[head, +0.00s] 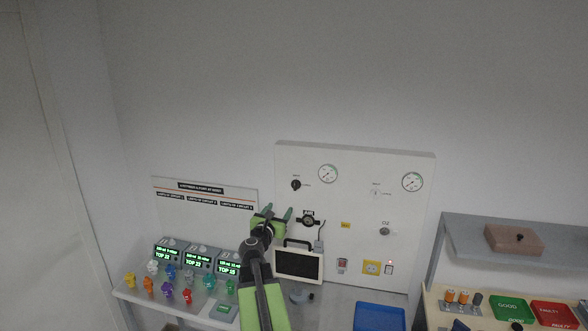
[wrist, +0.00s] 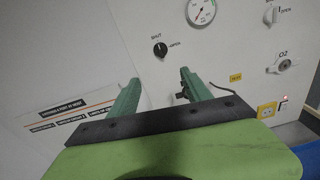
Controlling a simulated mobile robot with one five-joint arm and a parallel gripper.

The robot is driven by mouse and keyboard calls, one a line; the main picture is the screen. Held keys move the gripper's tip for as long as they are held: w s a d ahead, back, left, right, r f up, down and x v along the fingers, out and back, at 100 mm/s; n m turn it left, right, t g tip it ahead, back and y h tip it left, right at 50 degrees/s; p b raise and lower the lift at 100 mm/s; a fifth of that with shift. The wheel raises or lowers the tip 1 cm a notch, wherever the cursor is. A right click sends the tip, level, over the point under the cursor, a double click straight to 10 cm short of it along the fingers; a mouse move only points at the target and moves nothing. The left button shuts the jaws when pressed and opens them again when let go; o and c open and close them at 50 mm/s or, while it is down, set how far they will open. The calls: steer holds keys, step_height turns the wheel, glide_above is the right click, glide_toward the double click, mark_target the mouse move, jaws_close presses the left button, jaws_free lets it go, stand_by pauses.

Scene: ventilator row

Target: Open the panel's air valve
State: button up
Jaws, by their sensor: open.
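The white panel (head: 350,160) stands upright against the wall. Its left valve is a black knob (head: 296,185) below and left of a round gauge (head: 328,173). In the wrist view the black knob (wrist: 160,49) has "SHUT" above it and "OPEN" to its right. A pale mark shows on it, but I cannot tell surely where it points. My gripper (head: 279,211) is open and empty, below and left of the knob in the head view. In the wrist view my gripper (wrist: 160,79) has its green fingers spread below the knob, apart from it.
A black outlet (head: 308,220) is below the knob, near my fingers. A dark-screened device (head: 298,263) stands below it. A second valve (head: 375,191) and an O2 outlet (head: 385,231) are to the right. Several coloured fittings (head: 187,296) stand at the lower left.

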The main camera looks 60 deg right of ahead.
steer(key=r+n, duration=0.1)
glide_toward(294, 186)
steer(key=x, duration=0.9)
steer(key=shift+d, duration=0.1)
